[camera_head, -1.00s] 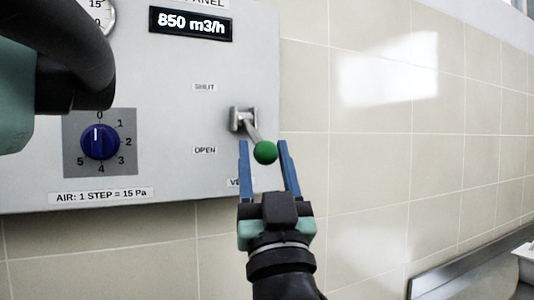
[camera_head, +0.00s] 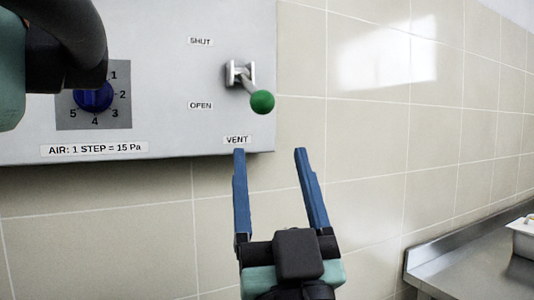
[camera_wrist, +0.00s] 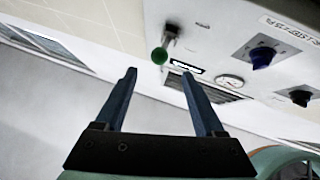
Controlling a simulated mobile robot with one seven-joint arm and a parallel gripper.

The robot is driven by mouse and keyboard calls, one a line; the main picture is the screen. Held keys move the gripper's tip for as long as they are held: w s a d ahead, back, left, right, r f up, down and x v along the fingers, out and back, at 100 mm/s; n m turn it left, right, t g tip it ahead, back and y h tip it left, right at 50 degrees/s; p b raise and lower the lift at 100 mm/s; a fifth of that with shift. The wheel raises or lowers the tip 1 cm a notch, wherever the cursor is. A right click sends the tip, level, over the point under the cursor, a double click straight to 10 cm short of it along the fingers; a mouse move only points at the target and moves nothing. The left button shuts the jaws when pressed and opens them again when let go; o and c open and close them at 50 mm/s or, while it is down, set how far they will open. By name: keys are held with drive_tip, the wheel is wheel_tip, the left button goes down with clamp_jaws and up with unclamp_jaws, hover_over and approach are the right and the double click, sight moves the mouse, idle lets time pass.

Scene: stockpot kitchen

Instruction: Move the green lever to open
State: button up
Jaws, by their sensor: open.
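The lever (camera_head: 248,84) has a grey shaft and a green ball knob (camera_head: 262,102) and sticks out of a metal bracket on the grey wall panel (camera_head: 150,60). The shaft slants down to the right. In the picture the knob is level with the OPEN label (camera_head: 200,105), below the SHUT label (camera_head: 200,41). My gripper (camera_head: 270,151) is open and empty, its blue fingertips below the knob and apart from it. In the wrist view the knob (camera_wrist: 159,55) shows just beyond the gap between my fingertips (camera_wrist: 158,72).
A blue dial (camera_head: 93,96) is on the panel's left, above an AIR label (camera_head: 94,149). A VENT label (camera_head: 237,139) is near the panel's lower edge. Tiled wall (camera_head: 370,130) lies to the right. A steel counter (camera_head: 470,262) is at the lower right.

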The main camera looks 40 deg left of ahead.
drive_tip(key=shift+b+v, duration=0.3)
drive_tip(key=shift+v, duration=0.9)
drive_tip(key=d+r+m+t+h, duration=0.3)
drive_tip(key=d+m+t+h, duration=0.25)
drive_tip(key=d+h, duration=0.45)
drive_tip(key=d+r+m+t+h, duration=0.35)
drive_tip(key=d+t+h, duration=0.25)
drive_tip(key=d+h, duration=0.4)
wheel_tip(320, 180, up, 19)
drive_tip(key=d+m+h+p, duration=0.1)
drive_tip(key=d+p, duration=0.1)
drive_tip(key=p, duration=1.7)
drive_tip(key=shift+w+d, duration=0.2)
drive_tip(key=shift+d, duration=0.05)
